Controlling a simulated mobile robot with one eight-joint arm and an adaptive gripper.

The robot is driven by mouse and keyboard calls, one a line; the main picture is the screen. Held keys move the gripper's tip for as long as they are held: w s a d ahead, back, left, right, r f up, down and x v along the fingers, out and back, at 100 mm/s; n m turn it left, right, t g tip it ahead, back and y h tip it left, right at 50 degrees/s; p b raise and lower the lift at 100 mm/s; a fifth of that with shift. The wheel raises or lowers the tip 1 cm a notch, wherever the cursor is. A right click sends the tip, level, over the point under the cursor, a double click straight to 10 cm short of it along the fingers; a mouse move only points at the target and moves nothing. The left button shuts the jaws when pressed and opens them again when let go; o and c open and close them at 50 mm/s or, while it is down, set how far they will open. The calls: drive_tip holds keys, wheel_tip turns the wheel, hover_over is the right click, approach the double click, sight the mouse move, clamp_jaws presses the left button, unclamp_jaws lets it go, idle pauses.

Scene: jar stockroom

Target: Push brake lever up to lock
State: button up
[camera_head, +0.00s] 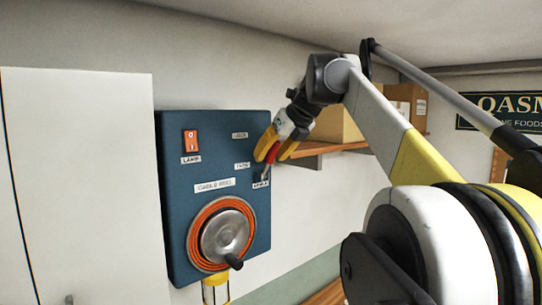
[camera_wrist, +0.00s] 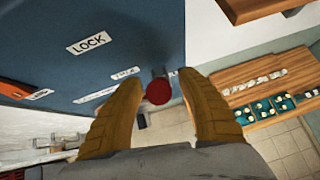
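The brake lever has a red knob (camera_wrist: 158,91), which shows in the wrist view between my fingertips. In the head view its red part (camera_head: 272,153) stands out from the lower right of the blue panel (camera_head: 215,132), partly hidden by my gripper. My gripper (camera_head: 277,147) has yellow fingers pointing down and left at the lever. A LOCK label (camera_wrist: 89,43) is on the panel.
The panel carries an orange lamp switch (camera_head: 190,140) and a cable reel (camera_head: 226,234) with a crank. A wooden shelf (camera_head: 338,147) with cardboard boxes (camera_head: 336,124) is close behind my gripper. A white cabinet (camera_head: 80,190) stands at left. The wrist view shows a wooden shelf (camera_wrist: 250,75) at right.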

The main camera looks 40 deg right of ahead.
drive_tip(key=shift+s, duration=0.1)
drive_tip(key=v, duration=1.2)
drive_tip(key=shift+a, duration=0.1)
drive_tip(key=s+a+f+n+g+b, duration=0.1)
drive_tip(key=a+f+n+b, duration=0.65)
drive_tip(key=f, duration=0.75)
drive_tip(key=a+f+n+b, duration=0.5)
drive_tip(key=f+b, duration=0.5)
drive_tip(key=f, duration=0.6)
drive_tip(key=s+a+f+n+g+b, duration=0.1)
drive_tip(key=a+f+n+b, duration=0.7)
drive_tip(key=f, duration=0.7)
drive_tip(key=s+a+f+n+b, duration=0.3)
drive_tip(key=f+b, duration=0.4)
drive_tip(key=f, duration=0.8)
drive_tip(key=s+a+f+n+b, duration=0.3)
drive_tip(key=s+f+n+b, duration=0.2)
drive_tip(key=f, duration=1)
drive_tip(key=s+a+f+n+b, duration=0.3)
drive_tip(key=f+n+b, duration=0.6)
drive_tip(key=f, duration=0.7)
drive_tip(key=shift+s+a+b, duration=0.2)
drive_tip(key=shift+s+b, duration=0.4)
drive_tip(key=shift+s, duration=0.3)
drive_tip(key=shift+f, duration=0.1)
